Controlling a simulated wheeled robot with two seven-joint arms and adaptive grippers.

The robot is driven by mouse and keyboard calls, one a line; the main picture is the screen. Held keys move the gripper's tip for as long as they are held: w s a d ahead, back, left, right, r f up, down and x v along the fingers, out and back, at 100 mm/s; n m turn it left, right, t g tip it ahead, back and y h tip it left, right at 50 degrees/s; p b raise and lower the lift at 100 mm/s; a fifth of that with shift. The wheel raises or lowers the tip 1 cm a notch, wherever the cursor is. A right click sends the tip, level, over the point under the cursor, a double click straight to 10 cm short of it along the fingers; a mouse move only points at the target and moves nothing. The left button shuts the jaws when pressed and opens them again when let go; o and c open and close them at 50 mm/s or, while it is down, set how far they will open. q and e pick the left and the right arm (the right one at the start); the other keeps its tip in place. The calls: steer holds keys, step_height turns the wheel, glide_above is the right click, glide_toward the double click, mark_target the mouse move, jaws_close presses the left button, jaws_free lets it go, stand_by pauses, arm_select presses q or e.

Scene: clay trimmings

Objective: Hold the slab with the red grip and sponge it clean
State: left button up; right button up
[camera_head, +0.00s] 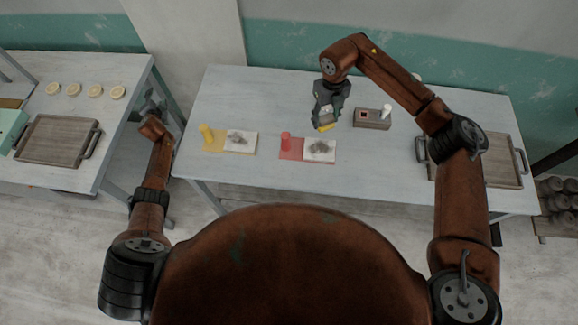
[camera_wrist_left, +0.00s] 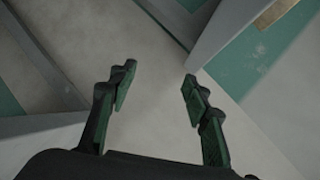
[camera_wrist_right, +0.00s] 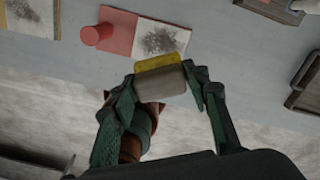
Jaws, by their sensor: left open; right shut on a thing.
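The red grip (camera_head: 286,141) stands upright on a red base (camera_head: 291,155) on the table. A pale slab (camera_head: 320,146) with a dark grey smudge sits at the right part of that base; it also shows in the right wrist view (camera_wrist_right: 161,38). My right gripper (camera_head: 324,118) is shut on a sponge (camera_wrist_right: 160,80), yellow on one side and tan on the other, held above the table behind the slab. My left gripper (camera_wrist_left: 153,85) is open and empty, left of the table; in the head view its fingers are hard to make out.
A yellow grip (camera_head: 206,133) stands beside another smudged slab (camera_head: 240,140) at left. A small box (camera_head: 371,119) with a white peg is at the back. A wooden tray (camera_head: 502,168) lies at right. A side table (camera_head: 50,89) holds another tray and several round discs.

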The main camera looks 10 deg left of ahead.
arm_select(q)
steer(key=w+d+r+m+t+h, duration=0.1)
steer(key=w+d+r+t, duration=0.1)
steer(key=w+d+r, duration=0.5)
steer(key=w+d+r+m+t, duration=0.1)
steer(key=w+d+r+t, duration=0.1)
steer(key=w+d+r, duration=0.55)
steer(key=m+t, duration=0.3)
steer(key=m, duration=1.9)
glide_above(286, 143)
steer(key=a, duration=0.3)
step_height(286, 143, down, 7)
steer(key=shift+m+g, duration=0.6)
steer(key=shift+m, duration=0.2)
steer(key=s+d+f, duration=0.1)
steer(key=s+f, duration=0.1)
steer(key=s, duration=0.1)
steer(key=s+d+f, duration=0.1)
steer(key=s+d, duration=0.1)
steer(key=s, duration=0.1)
steer(key=s+d+f, duration=0.2)
steer(key=s, duration=0.1)
steer(key=shift+f, duration=0.3)
steer(key=shift+s+d+f, duration=0.15)
steer(key=shift+s+f, duration=0.1)
steer(key=shift+w+f, duration=0.1)
steer(key=shift+f, duration=0.05)
steer(key=shift+h, duration=0.4)
steer(key=x, duration=1.1)
steer(key=shift+w, duration=0.25)
